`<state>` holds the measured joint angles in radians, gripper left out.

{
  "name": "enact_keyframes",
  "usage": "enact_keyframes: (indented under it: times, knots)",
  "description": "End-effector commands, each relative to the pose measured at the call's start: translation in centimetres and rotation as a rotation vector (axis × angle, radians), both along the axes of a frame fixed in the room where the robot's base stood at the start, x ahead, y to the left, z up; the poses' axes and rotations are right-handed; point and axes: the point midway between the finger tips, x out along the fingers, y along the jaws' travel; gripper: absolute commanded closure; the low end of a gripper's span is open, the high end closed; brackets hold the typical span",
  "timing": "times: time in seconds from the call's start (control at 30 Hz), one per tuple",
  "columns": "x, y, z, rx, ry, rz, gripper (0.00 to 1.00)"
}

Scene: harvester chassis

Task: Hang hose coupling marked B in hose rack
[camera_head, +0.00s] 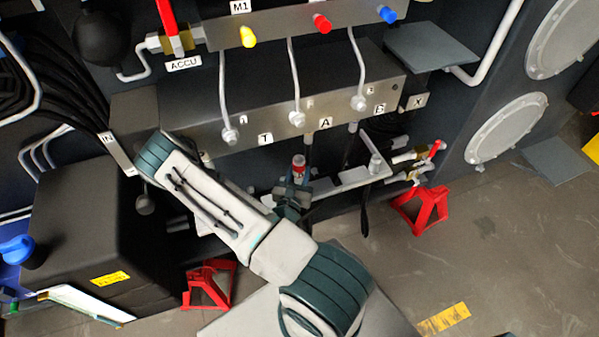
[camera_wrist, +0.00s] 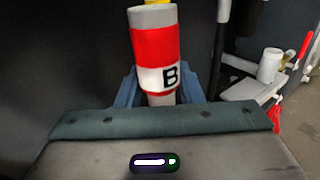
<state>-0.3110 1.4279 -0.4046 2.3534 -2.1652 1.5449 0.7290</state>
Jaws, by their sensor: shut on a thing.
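The hose coupling marked B (camera_wrist: 156,55) is a grey cylinder with a red band and a white band lettered B. In the wrist view it stands nearly upright between the blue-grey fingers of my gripper (camera_wrist: 158,92), which is shut on it. In the head view the red-banded coupling (camera_head: 299,163) shows above my gripper (camera_head: 293,190), below the block's port A. The hose rack (camera_head: 345,179) is a light grey bracket just right of my gripper. Another grey coupling (camera_head: 375,165) stands at its right end. The rack's left part is partly hidden, and I cannot tell whether the held coupling touches it.
The manifold block (camera_head: 270,125), with ports T, A and B, overhangs just behind my gripper. Brass fittings with red handles (camera_head: 425,155) are right of the rack. Red stands (camera_head: 422,208) are on the floor. A dark box (camera_head: 85,230) fills the left.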

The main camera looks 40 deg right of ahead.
Motion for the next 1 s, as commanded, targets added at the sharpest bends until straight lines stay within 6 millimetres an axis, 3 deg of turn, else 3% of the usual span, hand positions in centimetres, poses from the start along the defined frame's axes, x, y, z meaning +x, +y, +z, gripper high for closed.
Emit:
enact_keyframes:
  times: [1.0]
  knots:
    - [0.03, -0.02, -0.71, -0.002, -0.001, 0.0, 1.0]
